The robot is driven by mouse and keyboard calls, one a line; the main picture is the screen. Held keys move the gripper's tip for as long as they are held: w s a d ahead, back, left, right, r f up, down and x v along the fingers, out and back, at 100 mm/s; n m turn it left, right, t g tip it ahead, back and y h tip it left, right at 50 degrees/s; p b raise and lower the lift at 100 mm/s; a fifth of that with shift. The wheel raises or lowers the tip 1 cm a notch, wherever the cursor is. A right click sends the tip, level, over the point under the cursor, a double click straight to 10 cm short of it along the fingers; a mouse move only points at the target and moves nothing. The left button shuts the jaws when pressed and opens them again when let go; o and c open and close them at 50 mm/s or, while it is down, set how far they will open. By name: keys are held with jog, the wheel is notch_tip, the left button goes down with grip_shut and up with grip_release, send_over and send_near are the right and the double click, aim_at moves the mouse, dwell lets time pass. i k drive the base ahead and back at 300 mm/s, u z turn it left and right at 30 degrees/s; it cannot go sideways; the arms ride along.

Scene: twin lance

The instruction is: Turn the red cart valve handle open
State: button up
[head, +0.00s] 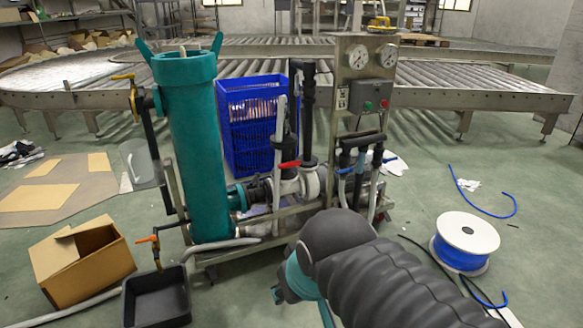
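The cart (240,241) is a metal frame carrying a tall teal cylinder, pipes and a gauge panel. A red valve handle (289,164) lies roughly level on the white pipework at mid-cart.
A blue crate (228,155) stands behind the pipes. A cardboard box (80,262) and a black tray (157,298) are at lower left. A blue cable spool (464,244) and loose cables lie at right. A roller conveyor (480,88) crosses behind.

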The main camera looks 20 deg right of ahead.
aim_at(290, 164)
jog(key=k, duration=0.6)
jog(key=z, duration=0.4)
jog(key=i, duration=1.6)
jog(key=u, duration=0.35)
